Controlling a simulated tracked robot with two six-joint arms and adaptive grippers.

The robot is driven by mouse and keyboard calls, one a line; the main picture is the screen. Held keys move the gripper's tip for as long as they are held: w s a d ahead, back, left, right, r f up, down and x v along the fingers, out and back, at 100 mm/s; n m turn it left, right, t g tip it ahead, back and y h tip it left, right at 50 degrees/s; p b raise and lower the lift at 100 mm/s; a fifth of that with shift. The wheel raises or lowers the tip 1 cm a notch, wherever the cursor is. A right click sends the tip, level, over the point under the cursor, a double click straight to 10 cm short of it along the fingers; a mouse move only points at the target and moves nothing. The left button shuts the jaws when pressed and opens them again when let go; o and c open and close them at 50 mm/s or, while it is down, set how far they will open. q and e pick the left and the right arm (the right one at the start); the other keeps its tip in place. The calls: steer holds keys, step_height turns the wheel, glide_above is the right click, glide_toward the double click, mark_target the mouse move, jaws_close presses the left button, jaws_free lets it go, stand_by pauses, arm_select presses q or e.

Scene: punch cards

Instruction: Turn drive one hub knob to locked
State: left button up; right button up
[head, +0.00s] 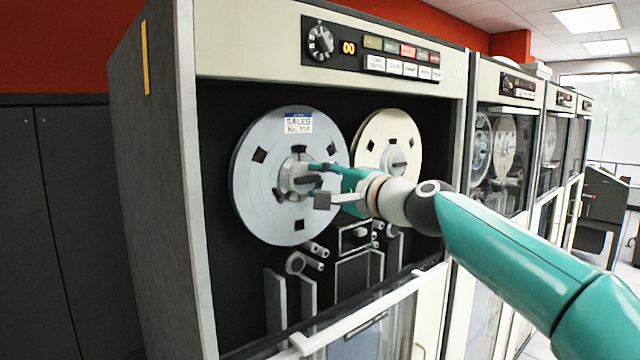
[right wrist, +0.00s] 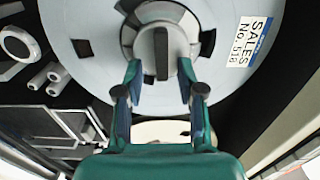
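The near tape drive (head: 186,200) holds a grey reel (head: 262,205) labelled "SALES No. 518". At its centre is a round hub (head: 297,165) with a dark bar knob (right wrist: 161,53). In the right wrist view the bar stands upright in the picture. My right gripper (right wrist: 160,68) is open in front of the hub, one finger on each side of the bar, with gaps between. In the head view my right gripper (head: 322,180) hides part of the hub, and contact cannot be told. My left gripper is not in view.
A cream reel (head: 374,138) sits to the right on the same drive. A panel with a dial (head: 320,42) and buttons is above. Tape guides (head: 308,256) and a white-framed glass door (head: 372,318) lie below. More drives (head: 508,140) stand to the right.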

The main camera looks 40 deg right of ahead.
steer(key=s, duration=1.1)
steer(key=shift+s+d, duration=0.35)
steer(key=shift+d, duration=0.1)
steer(key=shift+f, duration=0.15)
